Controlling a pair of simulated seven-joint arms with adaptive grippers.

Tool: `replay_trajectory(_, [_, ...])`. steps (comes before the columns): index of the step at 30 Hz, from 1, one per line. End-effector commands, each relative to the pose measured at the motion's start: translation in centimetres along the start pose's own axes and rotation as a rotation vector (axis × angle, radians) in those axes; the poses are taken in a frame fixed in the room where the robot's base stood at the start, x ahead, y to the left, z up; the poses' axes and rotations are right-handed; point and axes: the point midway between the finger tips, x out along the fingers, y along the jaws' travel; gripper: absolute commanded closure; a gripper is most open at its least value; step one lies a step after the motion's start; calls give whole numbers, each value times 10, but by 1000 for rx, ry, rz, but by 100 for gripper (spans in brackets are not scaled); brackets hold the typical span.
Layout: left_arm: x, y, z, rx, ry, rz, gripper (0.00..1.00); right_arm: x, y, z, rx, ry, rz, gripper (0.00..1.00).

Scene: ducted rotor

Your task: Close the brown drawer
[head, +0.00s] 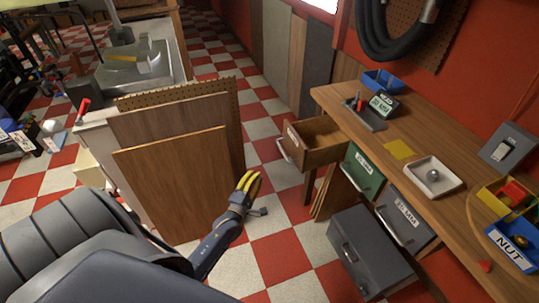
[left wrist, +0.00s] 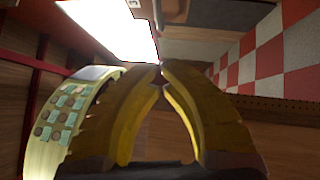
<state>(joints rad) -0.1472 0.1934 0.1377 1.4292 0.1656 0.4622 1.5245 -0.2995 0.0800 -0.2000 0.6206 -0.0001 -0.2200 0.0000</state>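The brown drawer (head: 322,142) sticks out from the left end of the wooden workbench in the head view. It is open, its inside shows, and its handle (head: 286,152) is on the front face at left. My left gripper (head: 251,183) is to the left of and lower than the drawer in the picture, apart from it. Its yellow fingers, also in the left wrist view (left wrist: 162,69), come together at the tips with nothing seen between them. The drawer cannot be made out clearly in the left wrist view. My right gripper is not in view.
A green drawer (head: 362,173) and a grey drawer (head: 404,219) sit beside the brown one. A grey metal box (head: 367,254) stands on the floor below. Wooden boards (head: 178,184) lean behind my left arm. The checkered floor before the brown drawer is clear.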

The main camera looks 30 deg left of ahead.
Motion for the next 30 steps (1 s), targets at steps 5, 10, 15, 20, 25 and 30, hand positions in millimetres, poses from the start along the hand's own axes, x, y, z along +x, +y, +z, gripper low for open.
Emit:
replay_trajectory(5, [16, 0, 0, -9, 0, 2, 100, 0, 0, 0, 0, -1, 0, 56])
replay_trajectory(10, [43, 0, 0, -6, 0, 0, 100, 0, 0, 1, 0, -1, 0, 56])
replay_trajectory(15, [74, 0, 0, -6, 0, 0, 100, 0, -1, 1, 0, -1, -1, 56])
replay_trajectory(20, [100, 0, 0, -5, 0, -1, 100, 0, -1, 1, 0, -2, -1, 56])
replay_trajectory(25, [114, 0, 15, -8, 0, -1, 100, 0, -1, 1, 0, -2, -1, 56])
replay_trajectory(30, [123, -1, 24, -5, 1, -2, 100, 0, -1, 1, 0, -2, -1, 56])
